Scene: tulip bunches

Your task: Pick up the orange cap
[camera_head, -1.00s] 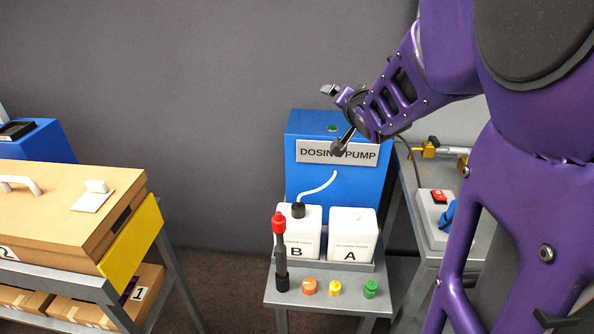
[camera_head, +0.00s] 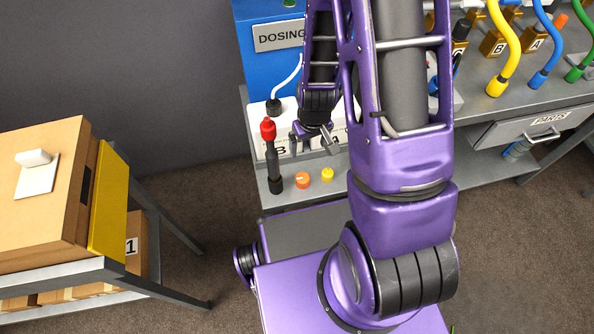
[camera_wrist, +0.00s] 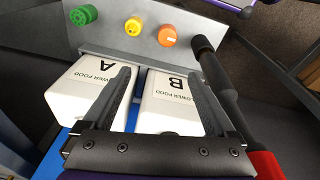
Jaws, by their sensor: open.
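The orange cap (camera_head: 303,180) stands on the grey shelf in front of the white bottles, between a dark red-topped tool and the yellow cap. It also shows in the wrist view (camera_wrist: 167,36), near the top, beyond my fingertips. My gripper (camera_head: 312,145) is open and empty, over the white bottles and behind the cap in the head view. In the wrist view its two fingers (camera_wrist: 156,71) are spread above bottles A and B, apart from the cap.
The red-and-black upright tool (camera_head: 272,160) stands close left of the orange cap. The yellow cap (camera_head: 327,174) is just right. The green cap (camera_wrist: 83,14) shows only in the wrist view. Bottle B (camera_wrist: 170,100) and bottle A (camera_wrist: 90,90) stand under my gripper.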

